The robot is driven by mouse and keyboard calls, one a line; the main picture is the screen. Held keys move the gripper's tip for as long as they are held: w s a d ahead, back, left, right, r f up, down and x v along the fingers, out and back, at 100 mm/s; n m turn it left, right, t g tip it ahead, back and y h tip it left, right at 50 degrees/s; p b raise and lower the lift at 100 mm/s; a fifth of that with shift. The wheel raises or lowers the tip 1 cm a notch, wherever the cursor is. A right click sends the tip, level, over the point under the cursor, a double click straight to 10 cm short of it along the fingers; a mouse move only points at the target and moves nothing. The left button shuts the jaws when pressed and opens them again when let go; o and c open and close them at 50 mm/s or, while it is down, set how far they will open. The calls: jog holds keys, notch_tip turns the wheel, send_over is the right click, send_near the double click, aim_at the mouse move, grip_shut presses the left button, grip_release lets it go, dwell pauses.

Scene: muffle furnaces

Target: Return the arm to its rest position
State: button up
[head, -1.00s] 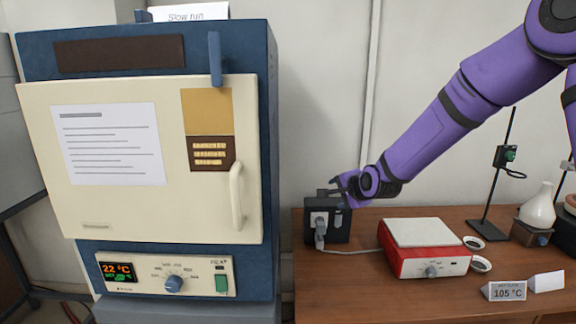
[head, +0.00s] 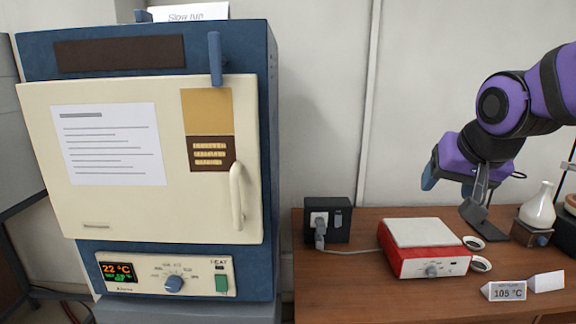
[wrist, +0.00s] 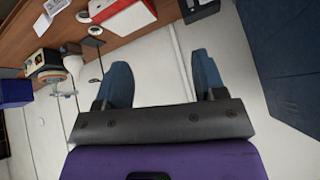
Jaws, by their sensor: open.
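My purple arm reaches in from the right in the head view, bent at a dark joint. My gripper (head: 452,190) hangs above the right part of the wooden bench, partly turned away there. In the wrist view my gripper (wrist: 165,85) shows two blue fingers set wide apart, with nothing between them. It touches nothing that I can see.
A blue furnace (head: 50,230) with its cream door (head: 140,215) shut stands at the left, its display reading 22 °C. On the bench (head: 360,295) are a black socket box (head: 341,225), a red hotplate (head: 400,264), a white flask (head: 536,205) and a 105 °C sign (head: 504,291).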

jog(key=s+d+n+g, duration=0.1)
jog(key=s+d+n, duration=0.2)
jog(key=s, duration=1.2)
jog(key=shift+d+g, duration=0.15)
jog(key=shift+g, duration=0.25)
jog(key=shift+r, duration=0.1)
